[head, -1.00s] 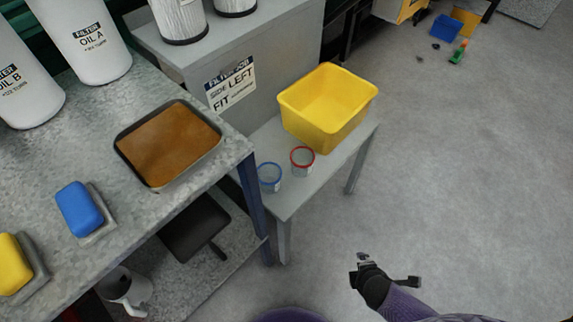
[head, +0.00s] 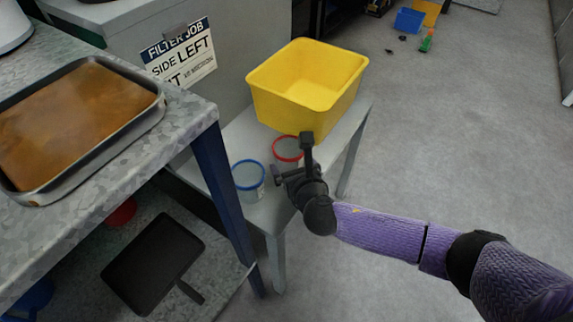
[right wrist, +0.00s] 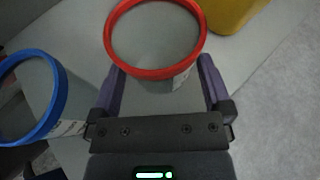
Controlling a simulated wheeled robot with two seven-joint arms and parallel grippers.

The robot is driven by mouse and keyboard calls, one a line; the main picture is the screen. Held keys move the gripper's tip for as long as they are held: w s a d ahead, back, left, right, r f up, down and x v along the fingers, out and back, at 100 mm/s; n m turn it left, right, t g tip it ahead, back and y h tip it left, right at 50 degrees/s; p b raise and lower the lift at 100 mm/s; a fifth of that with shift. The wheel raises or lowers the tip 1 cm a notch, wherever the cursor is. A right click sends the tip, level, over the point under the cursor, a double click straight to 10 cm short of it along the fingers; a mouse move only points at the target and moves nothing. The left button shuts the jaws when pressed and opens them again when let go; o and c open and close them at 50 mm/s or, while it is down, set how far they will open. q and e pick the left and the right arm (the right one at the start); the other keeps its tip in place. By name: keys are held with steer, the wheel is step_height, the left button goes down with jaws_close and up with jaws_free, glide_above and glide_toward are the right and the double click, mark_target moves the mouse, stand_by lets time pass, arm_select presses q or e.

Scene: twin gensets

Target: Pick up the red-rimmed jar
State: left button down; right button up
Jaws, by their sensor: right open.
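The red-rimmed jar (head: 287,149) stands upright on the small grey table, in front of the yellow bin. In the head view my right gripper partly covers it. In the right wrist view its red rim (right wrist: 156,73) lies just ahead of the fingertips, roughly centred between them. My right gripper (head: 292,158) is open and empty; its two fingers show apart in the right wrist view (right wrist: 160,80). I cannot tell whether a finger touches the jar. My left gripper is not in view.
A blue-rimmed jar (head: 248,182) stands close on the left of the red-rimmed one and of my gripper. The yellow bin (head: 262,98) stands right behind. The workbench with a brown-filled tray (head: 160,112) is at left. Open floor lies to the right.

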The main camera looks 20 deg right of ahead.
steer(key=shift+w+f, duration=0.25)
steer(key=shift+w, duration=0.1)
steer(key=shift+r, duration=0.2)
steer(key=c, duration=0.9)
